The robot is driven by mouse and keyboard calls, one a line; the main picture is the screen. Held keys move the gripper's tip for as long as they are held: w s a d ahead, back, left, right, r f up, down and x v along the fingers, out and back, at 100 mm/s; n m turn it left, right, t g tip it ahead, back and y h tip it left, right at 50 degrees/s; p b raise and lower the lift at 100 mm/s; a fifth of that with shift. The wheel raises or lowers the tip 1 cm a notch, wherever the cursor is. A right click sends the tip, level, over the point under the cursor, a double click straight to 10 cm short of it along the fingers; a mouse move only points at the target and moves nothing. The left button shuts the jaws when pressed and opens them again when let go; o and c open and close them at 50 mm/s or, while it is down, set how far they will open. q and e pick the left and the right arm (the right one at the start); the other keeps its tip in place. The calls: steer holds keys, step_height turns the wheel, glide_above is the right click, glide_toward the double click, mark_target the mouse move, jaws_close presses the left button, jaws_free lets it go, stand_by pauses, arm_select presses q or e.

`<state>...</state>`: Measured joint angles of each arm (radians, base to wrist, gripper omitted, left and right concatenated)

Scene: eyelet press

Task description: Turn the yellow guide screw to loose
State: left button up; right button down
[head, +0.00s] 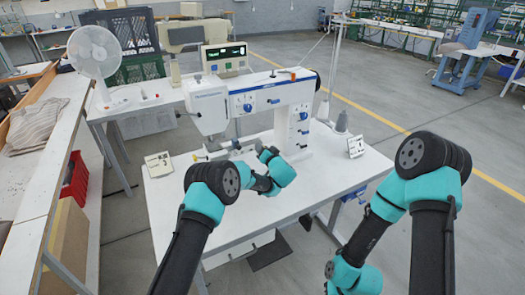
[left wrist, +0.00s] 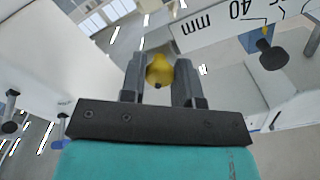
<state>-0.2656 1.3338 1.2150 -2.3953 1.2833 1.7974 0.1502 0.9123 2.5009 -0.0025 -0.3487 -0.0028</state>
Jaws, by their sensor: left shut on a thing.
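The yellow guide screw (left wrist: 159,71) shows in the left wrist view as a rounded yellow knob between the two dark fingers of my left gripper (left wrist: 160,66). The fingers stand on both sides of it and are shut on it. In the head view, my left arm reaches over the table to the front of the white press, and its wrist hides most of the gripper's work area. I cannot make out the screw there. My right arm is at the right of the head view, with its wrist low near the bottom edge; its gripper is not seen.
The white press (head: 255,100) stands on the white table (head: 235,225). A small card (head: 158,164) stands at the table's left, and another (head: 355,146) at its right. A fan (head: 95,55) is at the far left. The table's front area is largely clear.

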arm_select(q)
steer(key=shift+n, duration=0.5)
steer(key=o, duration=0.9)
steer(key=v, duration=1.7)
steer(key=shift+s+f, duration=0.1)
steer(key=shift+s, duration=0.1)
